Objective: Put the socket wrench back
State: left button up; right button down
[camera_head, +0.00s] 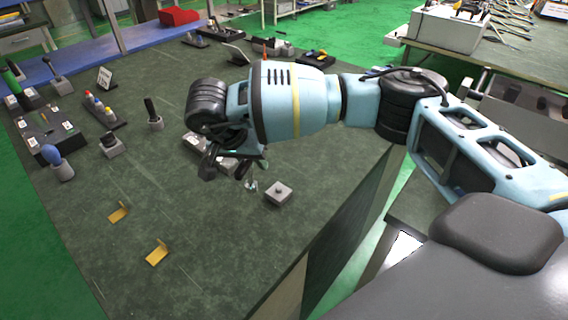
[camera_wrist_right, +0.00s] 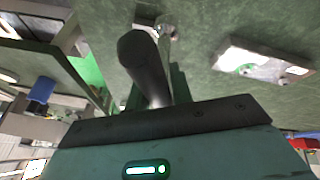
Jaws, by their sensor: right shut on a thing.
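My right gripper (camera_head: 240,172) hangs low over the middle of the dark green table, its fingers partly hidden by the wrist. It is shut on a dark-handled tool, which I take to be the socket wrench; its dark handle (camera_wrist_right: 143,62) fills the middle of the right wrist view. A small shiny metal piece (camera_head: 251,185) shows just below the fingers. A small grey block (camera_head: 278,193) with a stud on top stands right of the gripper. My left gripper is not in view.
A light grey holder (camera_wrist_right: 265,62) lies on the table in the right wrist view. Two yellow brackets (camera_head: 157,252) lie at the front left. Several tool stands, including a blue-headed one (camera_head: 58,163), fill the left side. The table's front middle is clear.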

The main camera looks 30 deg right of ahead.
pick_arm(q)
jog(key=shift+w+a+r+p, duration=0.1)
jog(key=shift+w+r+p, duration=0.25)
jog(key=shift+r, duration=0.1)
pick_arm(e)
jog(key=d, duration=0.5)
jog(key=shift+s+d+f, duration=0.2)
jog(key=shift+d+f, duration=0.1)
jog(key=shift+d, duration=0.1)
jog(key=x, duration=0.3)
jog(key=shift+s+f, duration=0.25)
jog(key=shift+s, duration=0.05)
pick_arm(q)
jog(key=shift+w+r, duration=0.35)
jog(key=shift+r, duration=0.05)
pick_arm(e)
jog(key=shift+f, duration=0.2)
jog(key=shift+f, duration=0.15)
jog(key=c, duration=1.2)
grip_release()
jog(key=shift+c, duration=0.2)
